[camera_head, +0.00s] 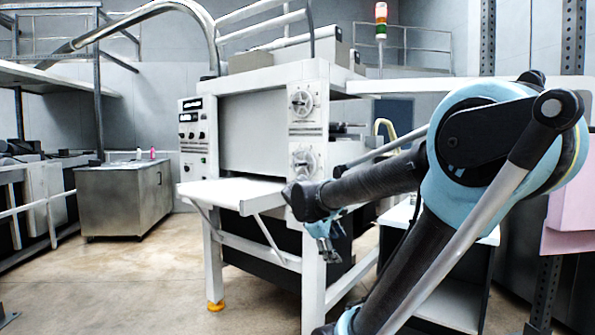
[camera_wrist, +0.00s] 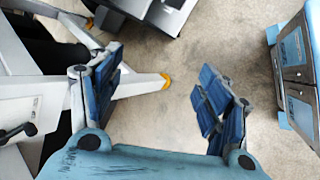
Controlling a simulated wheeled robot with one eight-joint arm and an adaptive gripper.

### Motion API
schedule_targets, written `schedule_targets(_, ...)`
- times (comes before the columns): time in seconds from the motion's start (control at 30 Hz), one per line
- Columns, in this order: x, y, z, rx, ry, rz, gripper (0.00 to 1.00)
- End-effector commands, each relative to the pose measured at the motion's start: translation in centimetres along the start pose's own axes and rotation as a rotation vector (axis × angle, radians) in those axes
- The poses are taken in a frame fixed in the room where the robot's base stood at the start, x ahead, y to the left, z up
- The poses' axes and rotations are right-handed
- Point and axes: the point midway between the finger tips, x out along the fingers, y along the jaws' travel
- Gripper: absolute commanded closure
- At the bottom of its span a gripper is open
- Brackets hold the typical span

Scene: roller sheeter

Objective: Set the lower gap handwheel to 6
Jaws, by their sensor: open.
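The roller sheeter (camera_head: 252,132) is a white machine in the middle of the head view. Two handwheels sit one above the other on its right front panel. The lower gap handwheel (camera_head: 302,160) is pale and partly covered by my arm at its lower edge; its setting is too small to read. The upper handwheel (camera_head: 301,101) is in full view. My gripper (camera_head: 328,248) hangs below the lower handwheel, apart from it and pointing down. In the wrist view my gripper (camera_wrist: 158,85) is open and empty over the floor.
A white shelf (camera_head: 230,193) juts from the sheeter's front, left of my gripper. A white leg with an orange foot (camera_wrist: 165,80) shows below in the wrist view. A steel cabinet (camera_head: 125,198) stands at left. The floor (camera_head: 160,275) in front is clear.

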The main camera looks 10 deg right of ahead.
Motion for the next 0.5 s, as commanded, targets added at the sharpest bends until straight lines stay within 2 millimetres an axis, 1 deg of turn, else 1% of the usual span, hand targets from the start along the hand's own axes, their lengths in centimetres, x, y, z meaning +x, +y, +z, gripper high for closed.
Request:
schedule_targets(0.03, -0.7, 2.3, -1.1, -0.088, -0.022, 0.047, 0.3)
schedule_targets(0.1, -1.5, 5.2, -2.3, -0.212, -0.062, 0.112, 0.3)
schedule_targets(0.17, -2.3, 7.6, -3.6, -0.316, -0.1, 0.166, 0.3)
schedule_targets(0.2, -2.9, 9.2, -4.5, -0.386, -0.129, 0.202, 0.3)
schedule_targets(0.27, -4.0, 11.4, -5.9, -0.487, -0.173, 0.255, 0.3)
schedule_targets(0.3, -4.7, 12.9, -7.0, -0.555, -0.205, 0.288, 0.3)
schedule_targets(0.37, -5.8, 15.1, -8.7, -0.652, -0.256, 0.338, 0.3)
schedule_targets(0.4, -6.7, 16.4, -9.9, -0.718, -0.292, 0.37, 0.3)
schedule_targets(0.47, -8.0, 18.2, -11.9, -0.811, -0.35, 0.417, 0.3)
schedule_targets(0.5, -8.9, 19.4, -13.2, -0.873, -0.391, 0.447, 0.3)
